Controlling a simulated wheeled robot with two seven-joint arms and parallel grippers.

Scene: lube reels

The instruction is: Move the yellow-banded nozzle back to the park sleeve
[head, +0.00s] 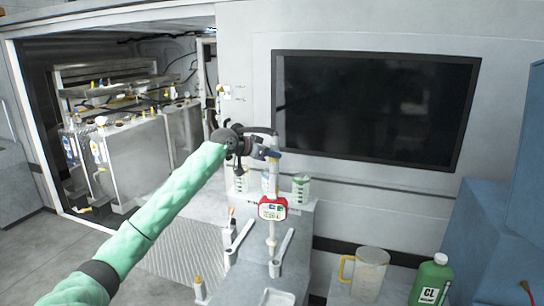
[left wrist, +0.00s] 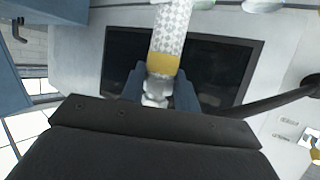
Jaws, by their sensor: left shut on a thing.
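My left gripper (head: 270,153) is shut on the yellow-banded nozzle, above the grey stand in front of the wall. In the left wrist view, the nozzle's yellow band (left wrist: 164,64) and pale patterned body (left wrist: 171,28) show between my blue fingers (left wrist: 160,88). In the head view, a pale upright body hangs below my fingers, with a red meter (head: 272,208) and a thin pale stem (head: 271,235) under it. I cannot tell which holder on the stand (head: 255,280) is the park sleeve. My right gripper is out of view.
Grey angled holders (head: 284,245) stand on the stand, close to the stem. Green-marked cups (head: 301,187) are behind. A clear jug (head: 362,272) and a green bottle (head: 432,280) stand at right. A dark screen (head: 375,105) is on the wall; metal tanks (head: 135,155) fill the left bay.

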